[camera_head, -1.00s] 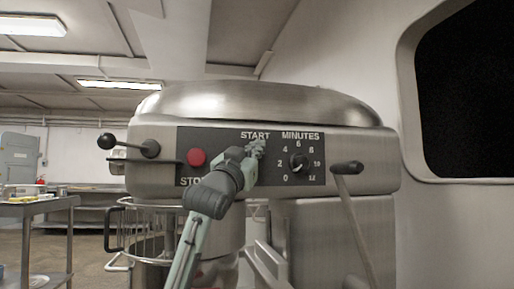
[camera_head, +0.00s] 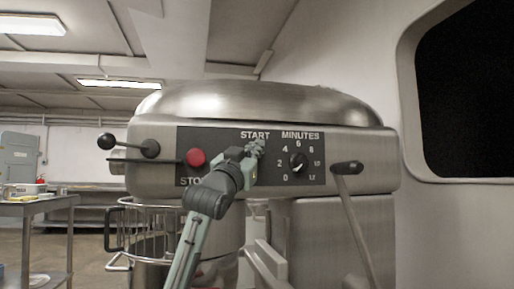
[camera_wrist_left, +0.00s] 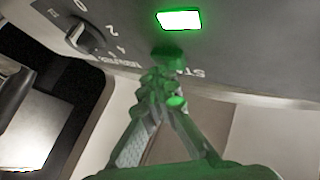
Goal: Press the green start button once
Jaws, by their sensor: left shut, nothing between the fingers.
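The mixer's dark control panel (camera_head: 222,140) carries the START label and a red stop button (camera_head: 195,158). My left gripper (camera_head: 255,148) is shut and empty, with its tips just under the START label, and it hides the start button in the head view. In the left wrist view a bright rectangular start button (camera_wrist_left: 180,19) glows white with green edges. My left gripper (camera_wrist_left: 165,75) is tinted green there, its fingertips near the START lettering and apart from the button in the picture. Whether the tips touch the panel cannot be told. My right gripper is not in view.
The minutes knob (camera_head: 298,163) is right of my gripper. A lever with a black grip (camera_head: 347,168) stands further right. A black ball handle (camera_head: 107,141) sticks out at the left, above the wire bowl guard (camera_head: 150,204). A metal table (camera_head: 38,205) stands far left.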

